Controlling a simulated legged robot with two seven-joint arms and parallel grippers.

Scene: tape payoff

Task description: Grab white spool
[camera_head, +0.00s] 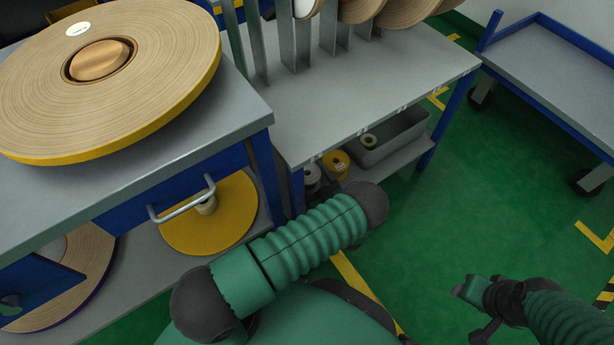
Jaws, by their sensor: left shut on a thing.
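A small white spool (312,176) sits low at the left end of the lower shelf, beside a yellow spool (336,163). My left arm comes in from the lower left and its dark end reaches toward this shelf. My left gripper (326,189) is at the white spool and shut on it; its fingers are mostly hidden by the arm and shadow. My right gripper (472,307) is at the lower right over the green floor, away from the shelf.
A large tape roll (160,70) lies on the grey workbench at left. A grey bin (393,140) with a small roll stands on the lower shelf. The upper shelf (350,85) holds upright rolls between dividers. A blue cart (560,75) is at right. The floor between is free.

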